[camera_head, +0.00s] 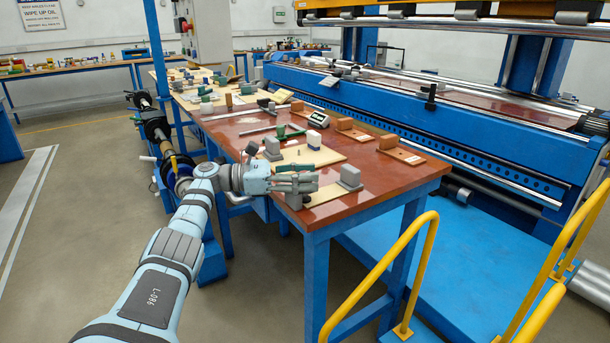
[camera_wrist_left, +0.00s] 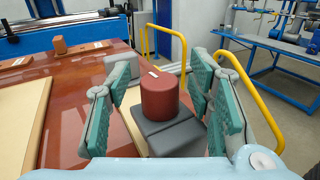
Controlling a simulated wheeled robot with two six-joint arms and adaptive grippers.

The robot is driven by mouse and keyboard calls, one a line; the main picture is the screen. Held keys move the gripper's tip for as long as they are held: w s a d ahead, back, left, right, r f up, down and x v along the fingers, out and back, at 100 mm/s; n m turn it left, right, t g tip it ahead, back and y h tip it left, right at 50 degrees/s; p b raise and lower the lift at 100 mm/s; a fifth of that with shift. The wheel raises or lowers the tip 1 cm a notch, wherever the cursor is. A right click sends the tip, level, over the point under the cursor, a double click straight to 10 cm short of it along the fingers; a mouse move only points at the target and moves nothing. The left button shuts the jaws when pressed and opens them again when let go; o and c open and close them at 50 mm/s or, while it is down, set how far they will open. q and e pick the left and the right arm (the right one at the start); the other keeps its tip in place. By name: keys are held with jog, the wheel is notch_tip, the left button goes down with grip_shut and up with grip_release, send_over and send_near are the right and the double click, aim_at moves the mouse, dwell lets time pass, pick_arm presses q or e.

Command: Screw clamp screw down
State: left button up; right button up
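In the left wrist view a red-brown cylinder (camera_wrist_left: 160,100), apparently the clamp screw's head, stands upright on a dark grey block (camera_wrist_left: 168,137). My left gripper (camera_wrist_left: 160,72) is open, with one teal-padded finger on each side of the cylinder. Gaps show between the pads and the cylinder, so nothing is gripped. In the head view my left gripper (camera_head: 296,182) is at the near corner of the red-brown table, and its fingers largely hide the cylinder. Another grey block (camera_head: 350,177) stands to its right on a beige board (camera_head: 325,195). My right gripper is not in view.
The red-brown table (camera_head: 400,187) also carries another beige board with a white-topped block (camera_head: 314,139), wooden holders (camera_head: 390,142) and a small display device (camera_head: 318,119). Yellow rails (camera_head: 385,265) stand at the near right. A blue machine (camera_head: 470,140) lies behind.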

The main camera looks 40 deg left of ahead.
pick_arm(q)
jog(key=shift+s+a, duration=0.1)
jog(key=v, duration=0.7)
